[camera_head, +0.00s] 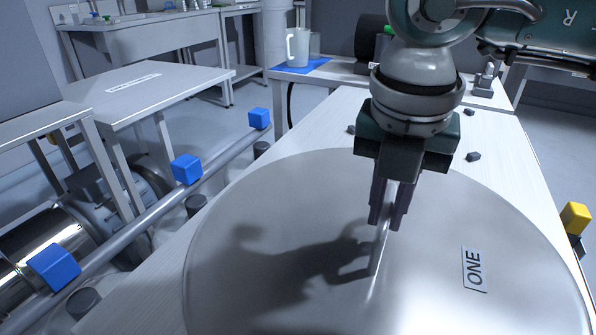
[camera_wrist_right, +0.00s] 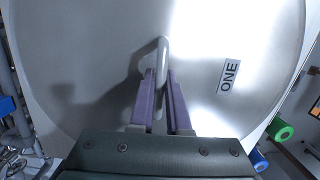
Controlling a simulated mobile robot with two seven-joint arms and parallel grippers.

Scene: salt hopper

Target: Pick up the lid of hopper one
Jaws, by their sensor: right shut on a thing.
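The lid of hopper one (camera_head: 420,285) is a large round grey metal disc with a label reading "ONE" (camera_head: 474,269). It fills the lower half of the head view and most of the right wrist view (camera_wrist_right: 80,40). A bar handle (camera_head: 379,255) stands up from its middle; it also shows in the right wrist view (camera_wrist_right: 162,55). My right gripper (camera_head: 388,222) comes down from above and is shut on the handle, with one finger on each side. I cannot tell whether the lid is touching the surface below. My left gripper is not in view.
A pale worktop (camera_head: 330,125) lies under and behind the lid, with small dark knobs on it. Blue cubes (camera_head: 187,169) sit along a rail at left. A yellow block (camera_head: 575,217) is at the right edge. A white jug (camera_head: 298,47) stands on a blue mat behind.

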